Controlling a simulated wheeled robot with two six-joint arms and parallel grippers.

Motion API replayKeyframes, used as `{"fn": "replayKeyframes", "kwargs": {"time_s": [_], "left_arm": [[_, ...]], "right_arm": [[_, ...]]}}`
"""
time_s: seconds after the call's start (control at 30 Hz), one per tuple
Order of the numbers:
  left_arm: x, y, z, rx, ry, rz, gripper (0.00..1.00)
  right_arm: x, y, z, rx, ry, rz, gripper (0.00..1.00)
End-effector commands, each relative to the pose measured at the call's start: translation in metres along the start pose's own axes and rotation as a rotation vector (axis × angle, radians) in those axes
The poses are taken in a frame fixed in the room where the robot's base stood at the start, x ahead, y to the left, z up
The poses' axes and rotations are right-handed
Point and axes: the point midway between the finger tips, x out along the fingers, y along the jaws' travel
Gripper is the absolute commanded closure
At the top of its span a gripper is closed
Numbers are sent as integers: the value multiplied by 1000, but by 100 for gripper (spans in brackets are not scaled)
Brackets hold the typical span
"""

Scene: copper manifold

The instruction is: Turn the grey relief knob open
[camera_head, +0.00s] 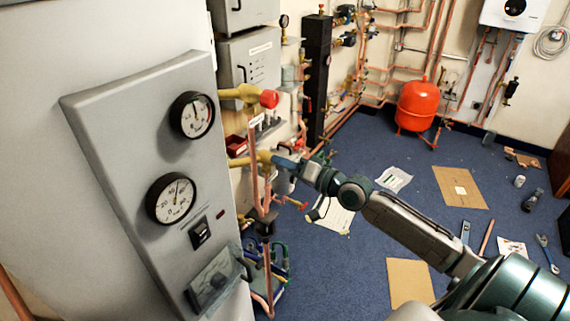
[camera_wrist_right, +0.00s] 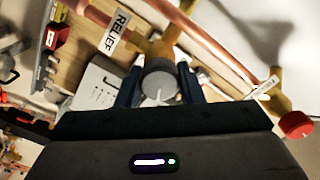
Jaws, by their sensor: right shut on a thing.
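The grey relief knob (camera_wrist_right: 160,84) is round, with a pale line on its face, and sits on a brass fitting at the centre of the right wrist view. A tag reading RELIEF (camera_wrist_right: 116,32) is on the copper pipe beside it. My right gripper (camera_wrist_right: 160,92) has one finger on each side of the knob and is shut on it. In the head view my right gripper (camera_head: 283,162) reaches the lower brass valve (camera_head: 250,159) from the right; the knob is hidden there by the gripper. My left gripper is not in view.
A red knob (camera_head: 269,98) on another brass valve is above; it also shows in the right wrist view (camera_wrist_right: 295,124). A grey panel with two gauges (camera_head: 192,115) stands at left. A red tank (camera_head: 415,105) is at the back. Cardboard and tools lie on the blue floor.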

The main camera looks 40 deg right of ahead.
Motion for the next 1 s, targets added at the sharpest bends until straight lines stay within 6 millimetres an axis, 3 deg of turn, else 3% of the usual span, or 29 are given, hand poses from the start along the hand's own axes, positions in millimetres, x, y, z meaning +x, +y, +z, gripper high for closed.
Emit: {"fn": "replayKeyframes", "kwargs": {"time_s": [0.1,0.13,0.2,0.23,0.63,1.0], "left_arm": [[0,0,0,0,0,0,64],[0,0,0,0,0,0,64],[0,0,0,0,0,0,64],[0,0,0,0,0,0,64],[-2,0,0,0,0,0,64],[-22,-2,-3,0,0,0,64]], "right_arm": [[0,0,0,2,0,0,89],[0,0,0,2,0,0,60],[0,0,0,2,0,0,46],[0,0,0,1,0,0,44],[-6,1,0,-3,0,3,44],[-50,-1,-1,-3,-5,6,44]]}}
